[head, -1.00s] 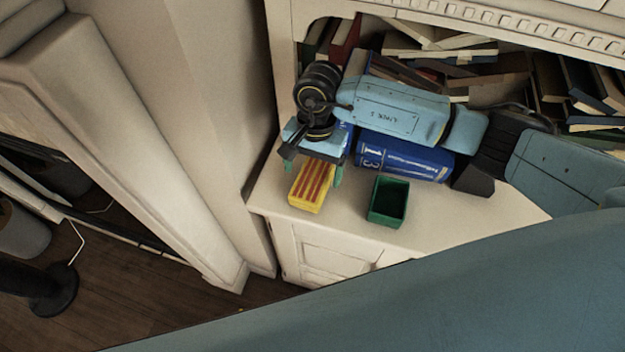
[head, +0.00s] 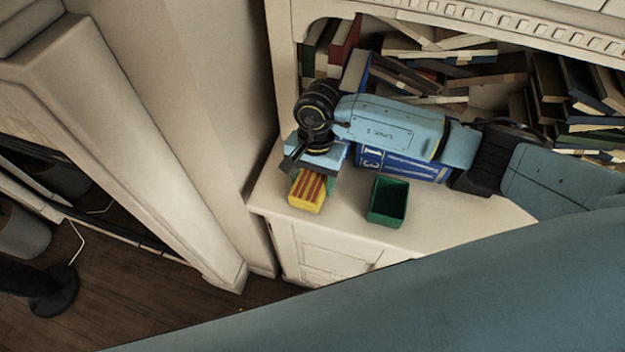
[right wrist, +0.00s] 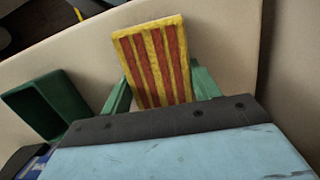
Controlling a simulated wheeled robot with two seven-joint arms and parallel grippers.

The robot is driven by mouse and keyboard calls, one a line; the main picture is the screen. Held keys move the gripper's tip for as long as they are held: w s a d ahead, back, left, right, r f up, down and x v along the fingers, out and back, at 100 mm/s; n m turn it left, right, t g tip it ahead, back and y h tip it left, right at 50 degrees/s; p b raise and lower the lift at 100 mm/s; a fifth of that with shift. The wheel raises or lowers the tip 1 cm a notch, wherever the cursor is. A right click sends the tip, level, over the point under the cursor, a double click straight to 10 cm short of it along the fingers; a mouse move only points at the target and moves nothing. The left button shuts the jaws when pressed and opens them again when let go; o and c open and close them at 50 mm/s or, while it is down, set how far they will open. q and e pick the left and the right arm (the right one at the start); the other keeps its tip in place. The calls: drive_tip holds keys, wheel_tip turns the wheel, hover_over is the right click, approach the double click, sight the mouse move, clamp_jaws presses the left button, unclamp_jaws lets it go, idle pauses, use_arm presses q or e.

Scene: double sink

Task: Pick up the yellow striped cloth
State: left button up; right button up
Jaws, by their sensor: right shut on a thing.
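The yellow striped cloth (head: 306,194) looks like a small yellow block with red stripes, near the left end of the white cabinet top. My right gripper (head: 311,178) reaches over it from behind and hides its far part. In the right wrist view the cloth (right wrist: 155,60) stands between the two green fingers of my right gripper (right wrist: 158,92), one at each side. The gripper is shut on it. I cannot tell whether the cloth touches the cabinet top. My left gripper is not in view.
An open green box (head: 388,202) stands right of the cloth. A blue box (head: 402,164) lies behind, partly under my right arm. Shelves of books (head: 440,50) are at the back. The white cabinet top (head: 460,212) is clear at front right.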

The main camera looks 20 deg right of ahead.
sight(313, 178)
wheel_tip(313, 178, up, 10)
drive_tip(key=shift+r, duration=0.1)
idle(0.4)
